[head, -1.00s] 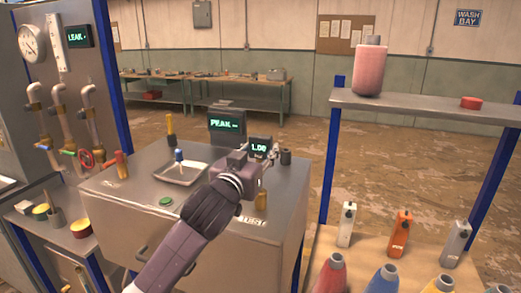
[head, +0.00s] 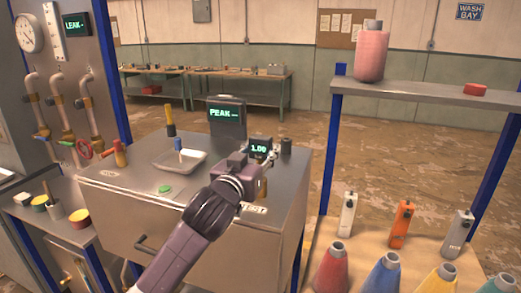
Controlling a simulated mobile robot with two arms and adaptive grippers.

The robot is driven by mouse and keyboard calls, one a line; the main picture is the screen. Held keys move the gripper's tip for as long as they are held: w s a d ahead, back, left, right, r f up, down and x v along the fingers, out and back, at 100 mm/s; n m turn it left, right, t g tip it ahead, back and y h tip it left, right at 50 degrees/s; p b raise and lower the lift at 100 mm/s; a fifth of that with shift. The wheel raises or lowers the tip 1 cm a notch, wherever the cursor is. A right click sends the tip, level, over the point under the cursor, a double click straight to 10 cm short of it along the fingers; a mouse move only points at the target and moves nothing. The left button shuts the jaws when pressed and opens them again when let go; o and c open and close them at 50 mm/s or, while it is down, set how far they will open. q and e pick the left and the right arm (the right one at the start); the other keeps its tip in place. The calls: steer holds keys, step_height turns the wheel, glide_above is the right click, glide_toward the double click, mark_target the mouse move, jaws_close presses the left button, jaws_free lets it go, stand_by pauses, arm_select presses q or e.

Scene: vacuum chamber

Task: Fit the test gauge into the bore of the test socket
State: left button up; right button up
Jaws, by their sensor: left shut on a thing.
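My left gripper (head: 265,161) comes in from the lower left over the metal bench. It is shut on the test gauge (head: 259,149), a small dark box with a lit green face that seems to read 1.00. The gauge's lower part is hidden by my gripper. A brass upright piece (head: 263,188) shows partly behind the gripper, by the TEST label on the bench's front edge. It may be the test socket; its bore is not visible. I cannot tell whether the gauge touches it. My right gripper is not in view.
The bench (head: 120,192) also holds a PEAK display (head: 226,113), a white tray (head: 180,161), a dark cylinder (head: 286,146) and a green button (head: 165,189). A shelf (head: 420,102) on blue posts and several coloured cones stand at the right.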

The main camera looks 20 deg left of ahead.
arm_select(q)
steer(key=shift+f, duration=0.4)
steer(key=shift+f+b, duration=0.3)
steer(key=shift+f, duration=0.05)
steer(key=o, duration=1.3)
steer(key=s, duration=1.2)
steer(key=shift+a, duration=0.25)
